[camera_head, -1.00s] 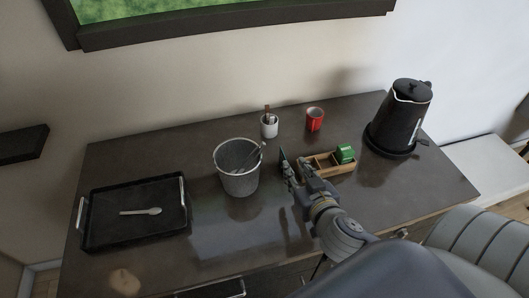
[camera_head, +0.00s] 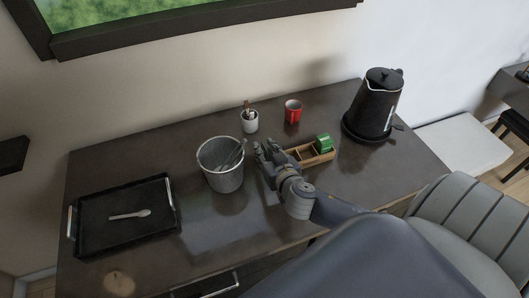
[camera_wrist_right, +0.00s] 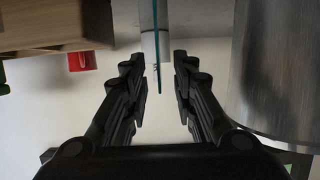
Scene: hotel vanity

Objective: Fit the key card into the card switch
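In the right wrist view, a thin teal-edged panel, likely the key card (camera_wrist_right: 159,45), shows edge-on between the two fingers of my right gripper (camera_wrist_right: 161,85). The fingers are apart, with a gap on each side of the panel. In the head view my right gripper (camera_head: 264,152) is just left of the wooden organizer (camera_head: 318,158) and right of the metal bucket (camera_head: 221,181). It hides the card there. I see no card switch that I can make out. My left gripper is not in view.
The bucket also stands close on the right in the wrist view (camera_wrist_right: 278,70). A white cup (camera_head: 250,124) and red cup (camera_head: 293,112) stand behind. A black kettle (camera_head: 372,105) is at the right. A black tray (camera_head: 90,235) with a spoon lies left.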

